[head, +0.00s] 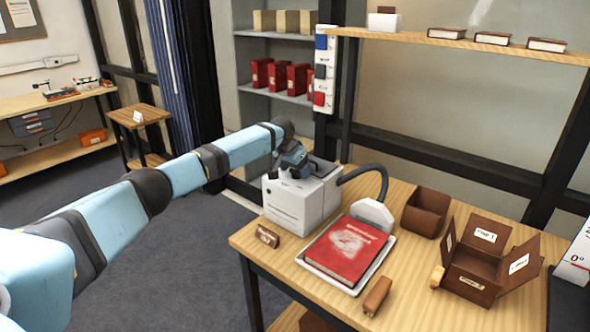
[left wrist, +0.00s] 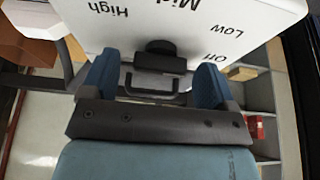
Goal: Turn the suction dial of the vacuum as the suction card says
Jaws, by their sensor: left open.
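The vacuum (head: 290,206) is a white box with a grey hose on the wooden table. My left gripper (head: 293,166) is over its top, pointing down. In the left wrist view, the black suction dial (left wrist: 160,47) sits on the white top, with High, Mid, Low and Off printed around it. The open blue fingers of my left gripper (left wrist: 158,72) stand on either side of the dial, with gaps visible; I cannot tell if they touch it. The dial's setting is unclear. I cannot pick out a readable suction card. My right gripper is not in view.
A red book (head: 347,250) lies on a white tray (head: 304,271), beside the hose's white nozzle (head: 372,214). A brown open box (head: 427,211) and a box with labelled flaps (head: 473,275) stand to the right. A grey shelf (head: 268,80) with red boxes is behind.

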